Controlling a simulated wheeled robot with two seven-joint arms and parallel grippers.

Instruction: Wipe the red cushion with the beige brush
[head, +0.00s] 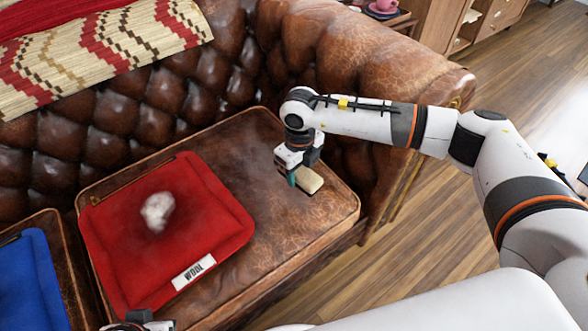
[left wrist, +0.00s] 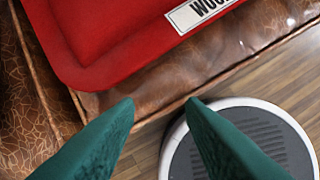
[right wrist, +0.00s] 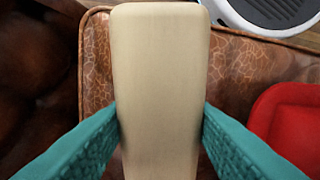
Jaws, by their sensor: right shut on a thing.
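The red cushion (head: 193,227) lies flat on the brown leather sofa seat. A whitish-grey smudge (head: 158,211) marks its middle, and a white label reading "WOOL" (head: 194,272) is on its front edge. The beige brush (head: 308,180) is at the right side of the seat, apart from the cushion. My right gripper (head: 288,176) is shut on it; in the right wrist view the teal fingers press both sides of the brush (right wrist: 160,90). My left gripper (left wrist: 162,104) is open and empty near the cushion's front corner (left wrist: 100,45).
A blue cushion (head: 32,280) lies at the lower left. The tufted backrest (head: 160,105) and rounded armrest (head: 365,60) bound the seat, and a patterned blanket (head: 100,52) drapes over the back. Bare seat (head: 245,150) lies between brush and cushion.

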